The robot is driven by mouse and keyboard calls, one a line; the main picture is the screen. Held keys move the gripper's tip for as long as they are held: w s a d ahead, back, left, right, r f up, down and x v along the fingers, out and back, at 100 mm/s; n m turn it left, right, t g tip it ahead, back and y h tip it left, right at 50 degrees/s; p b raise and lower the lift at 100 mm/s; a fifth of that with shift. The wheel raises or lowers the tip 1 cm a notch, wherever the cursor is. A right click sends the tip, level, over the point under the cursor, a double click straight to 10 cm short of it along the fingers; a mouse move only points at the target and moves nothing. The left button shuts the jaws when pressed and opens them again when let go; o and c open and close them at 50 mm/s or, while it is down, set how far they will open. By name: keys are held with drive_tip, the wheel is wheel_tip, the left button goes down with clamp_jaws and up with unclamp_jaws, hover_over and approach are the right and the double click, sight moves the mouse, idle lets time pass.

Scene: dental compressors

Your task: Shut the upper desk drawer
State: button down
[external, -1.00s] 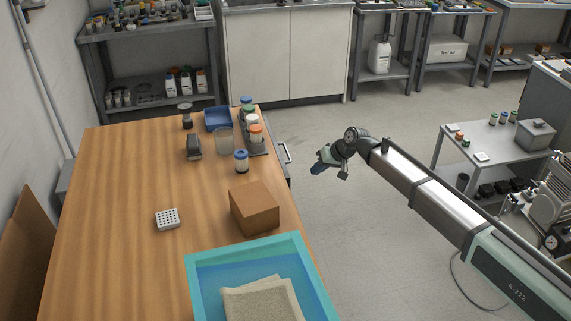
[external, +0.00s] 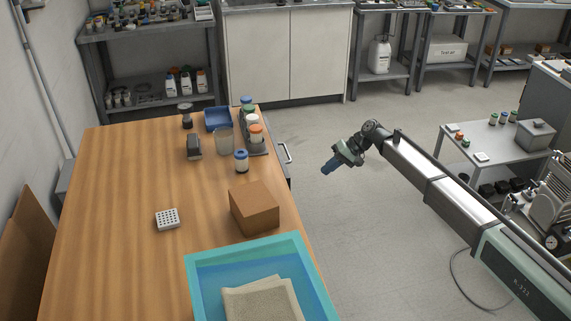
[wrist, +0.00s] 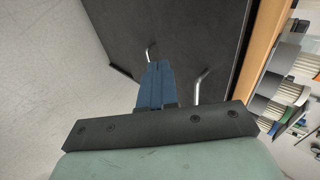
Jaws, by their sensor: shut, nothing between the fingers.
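The desk (external: 115,210) has a wooden top, and a grey drawer front with a metal handle (external: 287,153) shows at its right edge. In the wrist view, the dark drawer fronts (wrist: 205,35) fill the upper middle, with one bent handle (wrist: 201,86) nearer the wooden edge and another (wrist: 150,52) further down. How far the upper drawer stands out is hard to tell. My gripper (external: 327,170) is shut and empty, to the right of the drawer handle and apart from it. Its blue fingers (wrist: 156,66) point toward the dark fronts in the wrist view.
A brown box (external: 254,208), a teal tray (external: 205,265) and several jars, including a blue-capped one (external: 241,162), stand on the desk near its right side. The floor (external: 345,225) between desk and arm is clear. A side table (external: 480,135) stands at right.

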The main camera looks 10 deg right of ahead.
drive_tip(key=s+a+f+g, duration=0.1)
drive_tip(key=a+f, duration=0.5)
drive_tip(key=a, duration=0.6)
drive_tip(key=shift+s+f, duration=0.2)
drive_tip(key=shift+s, duration=0.1)
